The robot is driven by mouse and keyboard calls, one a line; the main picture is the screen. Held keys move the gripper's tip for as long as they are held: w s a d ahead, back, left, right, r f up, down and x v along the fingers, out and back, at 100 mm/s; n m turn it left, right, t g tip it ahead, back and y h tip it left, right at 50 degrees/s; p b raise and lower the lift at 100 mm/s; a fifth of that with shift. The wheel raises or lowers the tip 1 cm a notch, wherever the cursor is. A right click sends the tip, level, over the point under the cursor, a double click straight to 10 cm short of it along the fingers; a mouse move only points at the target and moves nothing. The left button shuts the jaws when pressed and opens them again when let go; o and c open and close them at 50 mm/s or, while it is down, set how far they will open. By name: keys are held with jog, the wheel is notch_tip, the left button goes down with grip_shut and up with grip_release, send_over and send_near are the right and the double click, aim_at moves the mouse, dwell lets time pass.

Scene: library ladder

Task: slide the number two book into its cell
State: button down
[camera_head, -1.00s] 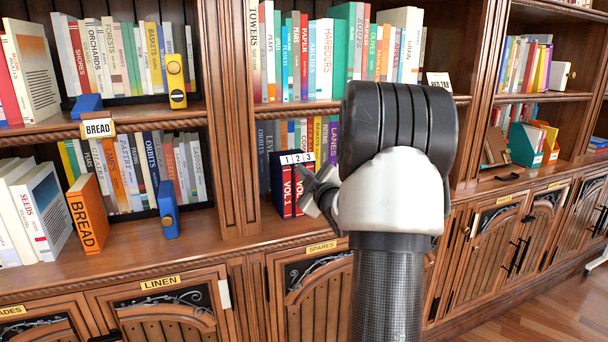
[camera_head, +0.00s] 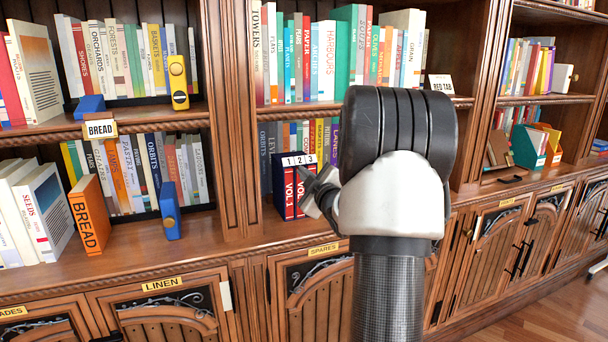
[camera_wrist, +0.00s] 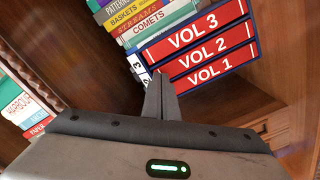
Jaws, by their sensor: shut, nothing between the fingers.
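The dark blue slipcase (camera_head: 279,184) stands on the lower shelf, its cells labelled 1, 2, 3 on top. The red number two book, VOL 2, (camera_wrist: 213,62) is in the middle cell, between VOL 3 (camera_wrist: 193,32) and VOL 1 (camera_wrist: 210,74). VOL 1 (camera_head: 289,193) also shows in the head view. VOL 2's spine looks roughly level with its neighbours; an exact depth is hard to tell. My gripper (camera_wrist: 161,82) is shut and empty, its fingertips close to the ends of the spines. Contact cannot be told. My arm hides part of the slipcase in the head view.
Books (camera_wrist: 137,22) stand beside the slipcase. A wooden upright (camera_head: 232,120) stands left of its bay. An orange BREAD book (camera_head: 89,215) and a blue bookend (camera_head: 169,212) stand further left. The shelf front left of the slipcase is clear.

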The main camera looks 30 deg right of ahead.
jog(key=v, duration=1.9)
jog(key=shift+s+p, duration=0.35)
jog(key=shift+s, duration=0.1)
jog(key=shift+d, duration=0.1)
